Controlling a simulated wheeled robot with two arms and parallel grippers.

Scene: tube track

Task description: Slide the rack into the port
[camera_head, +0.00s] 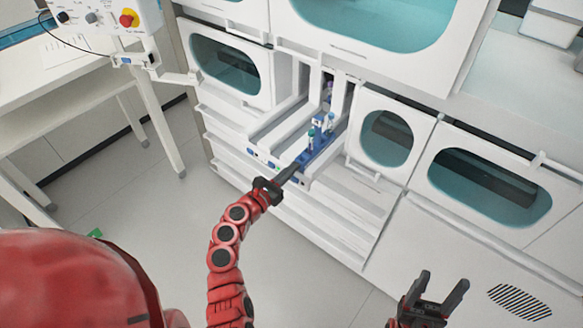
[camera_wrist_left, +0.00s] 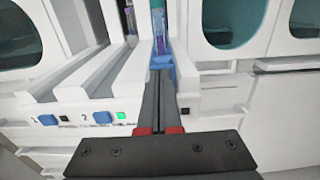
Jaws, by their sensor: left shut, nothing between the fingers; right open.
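The blue rack (camera_head: 318,147) lies in the rightmost of several white lanes in the head view and holds several capped tubes. Its far part reaches toward the dark port opening (camera_head: 328,84). My left gripper (camera_head: 294,168) is shut, with its fingertips at the near end of the rack. In the left wrist view the shut fingers (camera_wrist_left: 160,85) point straight at the blue rack end (camera_wrist_left: 162,68); I cannot tell whether they touch it. A tube stands just beyond. My right gripper (camera_head: 438,290) is open and empty, low at the right, away from the rack.
White lanes (camera_head: 272,128) left of the rack look empty. The front panel has blue buttons (camera_wrist_left: 103,118) and a lit green light (camera_wrist_left: 121,116). White doors with teal windows (camera_head: 386,138) flank the lanes. A white table (camera_head: 62,92) stands at the left.

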